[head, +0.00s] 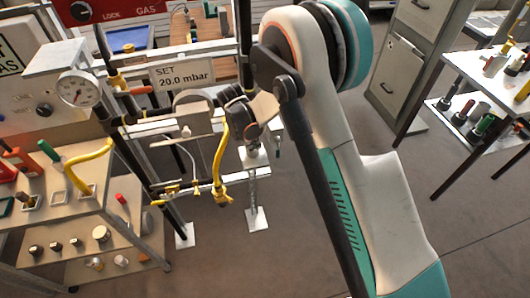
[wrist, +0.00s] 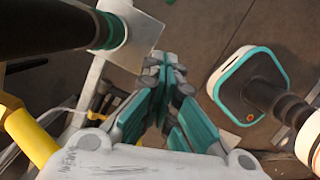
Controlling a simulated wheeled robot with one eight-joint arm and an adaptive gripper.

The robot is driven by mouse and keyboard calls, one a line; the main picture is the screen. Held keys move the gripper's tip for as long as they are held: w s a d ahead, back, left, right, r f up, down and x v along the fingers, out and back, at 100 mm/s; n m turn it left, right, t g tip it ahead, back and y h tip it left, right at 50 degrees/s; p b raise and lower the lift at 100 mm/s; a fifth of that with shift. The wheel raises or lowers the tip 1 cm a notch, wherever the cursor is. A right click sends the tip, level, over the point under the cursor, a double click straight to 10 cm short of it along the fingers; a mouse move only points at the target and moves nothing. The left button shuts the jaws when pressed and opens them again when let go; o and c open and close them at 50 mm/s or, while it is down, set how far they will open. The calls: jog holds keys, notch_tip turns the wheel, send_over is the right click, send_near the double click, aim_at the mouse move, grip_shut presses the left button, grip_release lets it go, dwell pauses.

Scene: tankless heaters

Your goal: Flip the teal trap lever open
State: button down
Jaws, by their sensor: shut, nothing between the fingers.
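A black pipe (wrist: 45,28) enters the wrist view from the upper left, with a teal piece (wrist: 106,30) at its end; I cannot tell whether this is the trap lever. In the head view a small dark-teal upright piece (head: 278,146) shows beside the pipework, close to my arm; its identity is also unclear. My gripper (wrist: 165,62) has its teal fingers together and empty, to the right of the pipe end in the wrist view. Contact cannot be made out. In the head view my gripper is hard to tell from the pipe fittings and my arm.
Yellow gas pipes (head: 220,160) and a pressure sign (head: 183,76) stand around the rack. A gauge (head: 78,88) and a tool shelf (head: 60,205) are at left. A grey cabinet (head: 403,75) and a white table (head: 490,75) stand at right. Floor at lower right is clear.

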jog(key=shift+w+d+f+b, duration=0.55)
jog(key=shift+d+f, duration=0.35)
jog(key=shift+f, duration=0.65)
jog(key=shift+w+d+f+b, duration=0.55)
jog(key=shift+d+f, duration=0.35)
jog(key=shift+f, duration=0.7)
jog(key=shift+w+d+f+b, duration=0.5)
jog(key=shift+d+f, duration=0.4)
jog(key=shift+f, duration=0.65)
jog(key=shift+w, duration=0.1)
jog(key=shift+w+d+f, duration=0.1)
jog(key=shift+f, duration=0.05)
jog(key=shift+h, duration=0.3)
